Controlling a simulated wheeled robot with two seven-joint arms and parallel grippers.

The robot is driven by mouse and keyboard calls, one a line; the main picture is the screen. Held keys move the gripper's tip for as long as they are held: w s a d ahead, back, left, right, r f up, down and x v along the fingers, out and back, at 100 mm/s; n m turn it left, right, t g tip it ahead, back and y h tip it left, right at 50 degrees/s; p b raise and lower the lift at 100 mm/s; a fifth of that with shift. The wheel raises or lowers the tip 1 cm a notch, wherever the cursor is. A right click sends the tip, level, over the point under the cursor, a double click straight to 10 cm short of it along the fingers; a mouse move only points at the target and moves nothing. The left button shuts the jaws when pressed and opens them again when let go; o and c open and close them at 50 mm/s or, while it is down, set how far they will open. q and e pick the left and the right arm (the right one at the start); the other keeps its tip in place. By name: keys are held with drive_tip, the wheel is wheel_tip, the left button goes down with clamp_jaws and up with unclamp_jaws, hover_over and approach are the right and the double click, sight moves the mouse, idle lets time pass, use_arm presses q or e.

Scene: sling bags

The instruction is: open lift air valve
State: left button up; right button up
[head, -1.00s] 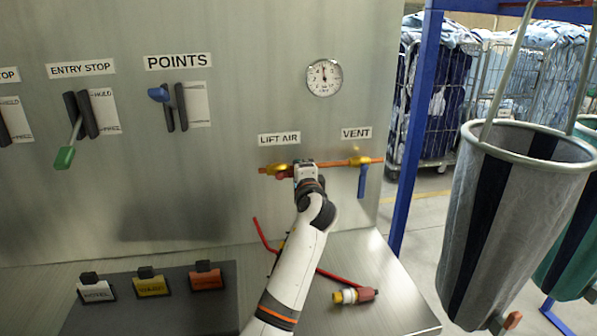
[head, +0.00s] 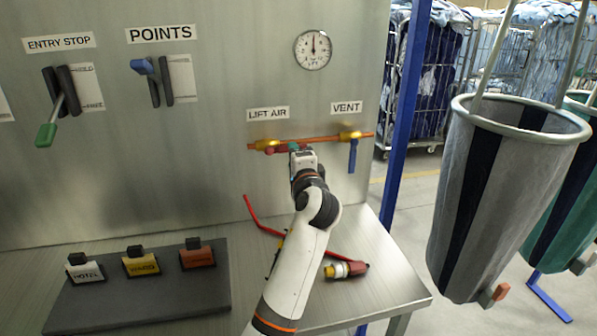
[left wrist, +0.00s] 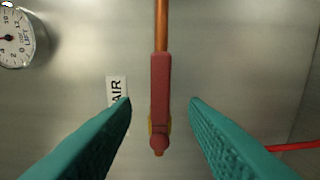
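The lift air valve (head: 267,145) is a yellow body on a copper pipe under the LIFT AIR label (head: 268,113). Its red handle (left wrist: 160,95) lies in line with the pipe in the left wrist view. In the head view the handle points right along the pipe, partly hidden by my arm. My left gripper (head: 302,156) is at the valve. Its teal fingers (left wrist: 160,103) are open, one on each side of the red handle, with visible gaps and nothing held. My right gripper is not in view.
The vent valve (head: 351,136) with a blue handle hanging down is close on the right. The gauge (head: 313,50) above has its needle pointing up. A red hose (head: 262,220) and a yellow-red coupling (head: 346,269) lie on the bench. A grey bag (head: 500,190) hangs at right.

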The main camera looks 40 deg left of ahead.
use_arm(q)
drive_tip(key=v, duration=0.4)
drive_tip(key=shift+s+d+b, duration=0.2)
drive_tip(key=shift+d+b, duration=0.1)
drive_tip(key=shift+b, duration=0.05)
